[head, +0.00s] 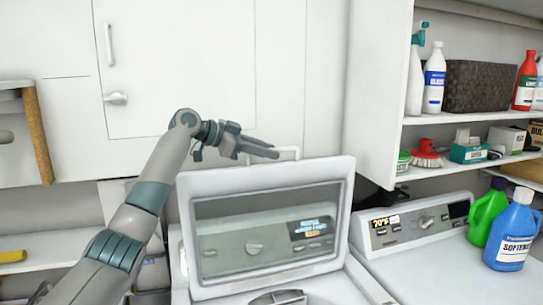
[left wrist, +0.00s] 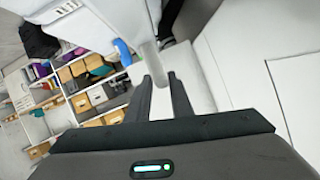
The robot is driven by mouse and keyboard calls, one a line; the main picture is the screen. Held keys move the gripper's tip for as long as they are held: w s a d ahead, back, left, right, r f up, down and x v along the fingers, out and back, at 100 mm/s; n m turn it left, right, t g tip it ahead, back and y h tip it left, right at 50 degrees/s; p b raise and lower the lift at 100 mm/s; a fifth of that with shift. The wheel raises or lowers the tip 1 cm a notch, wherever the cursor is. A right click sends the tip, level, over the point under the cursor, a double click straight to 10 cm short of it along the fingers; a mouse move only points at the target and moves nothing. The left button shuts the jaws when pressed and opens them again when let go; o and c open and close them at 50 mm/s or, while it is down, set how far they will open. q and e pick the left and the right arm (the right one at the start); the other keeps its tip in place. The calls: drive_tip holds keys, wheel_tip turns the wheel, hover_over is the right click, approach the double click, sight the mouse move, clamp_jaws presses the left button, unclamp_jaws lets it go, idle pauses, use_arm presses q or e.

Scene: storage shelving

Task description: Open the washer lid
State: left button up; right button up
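The washer lid (head: 178,215) is a white frame with a large window, raised steeply above the washer (head: 350,288). The washer's control panel (head: 255,247) shows through the window. A white bar-like handle (head: 289,150) stands at the lid's top edge. My left gripper (head: 277,153) reaches over this edge from the left, its fingers pointing right along the handle. In the left wrist view, the fingertips (left wrist: 160,76) lie on both sides of the pale bar (left wrist: 150,58) and seem closed against it; exact contact is hard to see. My right gripper cannot be made out.
A second machine (head: 430,262) stands at the right, bearing a green bottle (head: 487,212) and a blue bottle (head: 512,235). Shelves (head: 412,172) with cleaning goods are above it. White cabinets (head: 190,70) stand behind the lid. A cut-off grey shape (head: 278,298) is at the bottom.

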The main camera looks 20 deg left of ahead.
use_arm(q)
drive_tip(key=b+v, duration=0.5)
drive_tip(key=v, duration=1)
drive_tip(key=shift+a+b, duration=0.35)
drive_tip(key=shift+a, duration=0.05)
drive_tip(key=shift+f, duration=0.15)
